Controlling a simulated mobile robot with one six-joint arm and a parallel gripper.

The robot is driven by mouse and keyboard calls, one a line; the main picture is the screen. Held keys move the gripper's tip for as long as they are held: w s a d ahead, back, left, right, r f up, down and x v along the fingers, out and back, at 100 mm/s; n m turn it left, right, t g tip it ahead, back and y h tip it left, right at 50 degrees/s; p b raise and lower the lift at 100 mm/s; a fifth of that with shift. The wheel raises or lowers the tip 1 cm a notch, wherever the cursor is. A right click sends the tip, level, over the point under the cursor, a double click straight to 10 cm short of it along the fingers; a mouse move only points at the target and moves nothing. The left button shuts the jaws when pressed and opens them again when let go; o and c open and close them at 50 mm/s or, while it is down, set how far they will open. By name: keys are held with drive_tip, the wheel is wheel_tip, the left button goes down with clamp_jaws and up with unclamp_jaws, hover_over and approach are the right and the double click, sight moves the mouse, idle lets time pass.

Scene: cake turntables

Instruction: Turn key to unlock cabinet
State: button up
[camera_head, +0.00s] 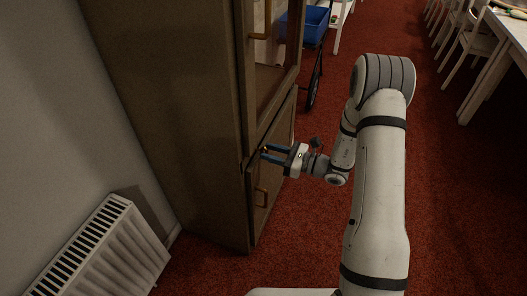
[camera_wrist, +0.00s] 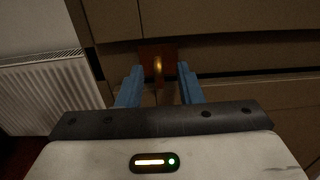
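The wooden cabinet (camera_head: 185,90) stands at the left of the head view, with a glazed upper door and a lower door (camera_head: 271,190) that looks closed. A brass key (camera_wrist: 158,68) shows in the wrist view in front of a reddish-brown plate (camera_wrist: 170,54) on the cabinet front. My gripper (camera_head: 264,154) has blue fingers pointing at the cabinet near the top of the lower door. In the wrist view the fingers (camera_wrist: 160,82) are apart, with the key between and just beyond their tips. I see a gap on both sides of the key.
A brass handle (camera_head: 261,196) is on the lower door, and another (camera_head: 259,36) is above. A white radiator (camera_head: 105,250) stands at the left wall. A blue bin (camera_head: 305,25) on a wheeled frame is behind the cabinet. Red carpet at the right is clear up to white chairs (camera_head: 470,45).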

sight(261, 151)
drive_tip(key=shift+x, duration=1.2)
